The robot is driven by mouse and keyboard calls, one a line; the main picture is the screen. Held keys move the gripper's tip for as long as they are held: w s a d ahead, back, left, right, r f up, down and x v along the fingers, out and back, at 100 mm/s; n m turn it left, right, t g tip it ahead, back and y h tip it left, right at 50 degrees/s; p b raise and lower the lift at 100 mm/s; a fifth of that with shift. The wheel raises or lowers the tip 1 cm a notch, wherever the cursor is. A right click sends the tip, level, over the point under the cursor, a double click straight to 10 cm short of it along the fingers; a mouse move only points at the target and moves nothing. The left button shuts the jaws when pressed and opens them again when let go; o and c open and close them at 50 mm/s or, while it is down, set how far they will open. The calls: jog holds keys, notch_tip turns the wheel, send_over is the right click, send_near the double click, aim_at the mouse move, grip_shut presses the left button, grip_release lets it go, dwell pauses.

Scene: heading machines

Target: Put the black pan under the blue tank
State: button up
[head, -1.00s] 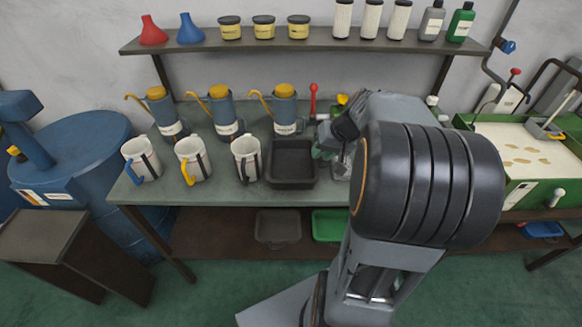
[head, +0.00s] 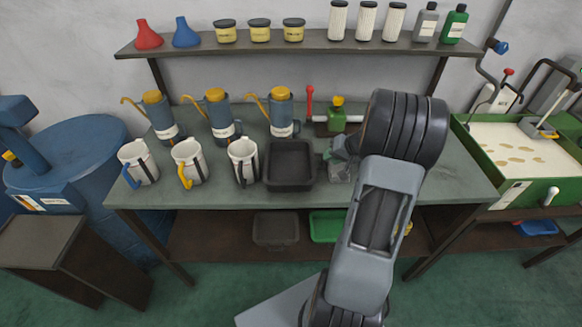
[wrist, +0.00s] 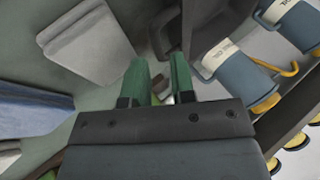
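The black pan (head: 290,182) sits on the green-grey bench top, right of the white jugs. A dark shape that looks like its wall (wrist: 205,25) shows in the wrist view, close to the right finger. The blue tank (head: 75,165) is a large drum at the far left, beyond the bench end. My gripper (head: 340,150) is low over the bench just right of the pan, partly hidden by my arm. In the wrist view its two green fingers (wrist: 160,80) are apart with nothing clear between them. I cannot tell whether a finger touches the pan.
Several white jugs (head: 190,163) and blue cans (head: 218,115) stand left of the pan. A green valve (head: 337,118) with a red lever is behind my gripper. A grey pan (head: 275,230) and a green tray (head: 327,225) lie on the lower shelf. A brown box (head: 45,240) stands before the tank.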

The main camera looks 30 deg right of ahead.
jog(key=shift+p+x, duration=0.7)
jog(key=shift+x, duration=1.95)
jog(key=shift+s+f, duration=0.1)
jog(key=shift+s, duration=0.05)
grip_shut()
